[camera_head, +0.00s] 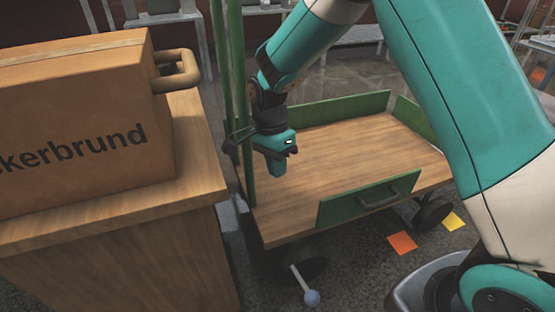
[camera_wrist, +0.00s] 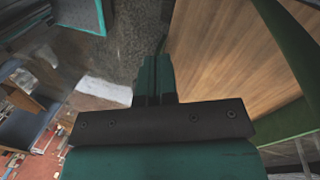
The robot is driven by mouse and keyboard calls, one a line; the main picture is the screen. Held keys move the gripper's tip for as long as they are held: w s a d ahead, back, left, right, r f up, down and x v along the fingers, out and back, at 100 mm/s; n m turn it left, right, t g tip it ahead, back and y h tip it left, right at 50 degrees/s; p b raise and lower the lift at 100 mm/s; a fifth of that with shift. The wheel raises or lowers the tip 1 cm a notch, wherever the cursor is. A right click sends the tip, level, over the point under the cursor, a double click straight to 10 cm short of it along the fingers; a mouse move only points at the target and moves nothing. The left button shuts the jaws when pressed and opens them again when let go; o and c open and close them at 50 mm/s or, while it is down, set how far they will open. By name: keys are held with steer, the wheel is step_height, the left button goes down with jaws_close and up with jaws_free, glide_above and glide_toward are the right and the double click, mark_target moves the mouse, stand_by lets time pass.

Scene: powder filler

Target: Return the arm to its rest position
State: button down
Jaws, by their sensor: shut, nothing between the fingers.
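My gripper (camera_head: 277,165) hangs pointing down from my teal arm in the head view. It appears above the near left part of a wooden cart deck (camera_head: 350,155), close to the cart's green upright posts. In the wrist view my gripper (camera_wrist: 155,65) has its two teal fingers together with nothing between them. The cart deck (camera_wrist: 215,60) fills the right of that view, and grey floor lies to the left of the fingers.
A box (camera_head: 80,125) lettered "kerbrund" stands on a wooden cabinet (camera_head: 120,215) at the left. A green flap with a handle (camera_head: 370,198) is at the cart's near edge. Orange (camera_head: 402,243) and yellow (camera_head: 453,222) squares lie on the floor. The visible deck is empty.

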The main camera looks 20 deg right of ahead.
steer(key=shift+r, duration=0.25)
stand_by(0.3)
steer(key=s+a+r+n+t+y+p, duration=0.3)
steer(key=s+r+n+y, duration=0.2)
steer(key=s+r+n, duration=1.75)
step_height(320, 180, up, 34)
steer(key=s+m+p, duration=0.1)
steer(key=p, duration=3.5)
steer(key=shift+s+a+f, duration=0.15)
steer(key=shift+f, duration=0.05)
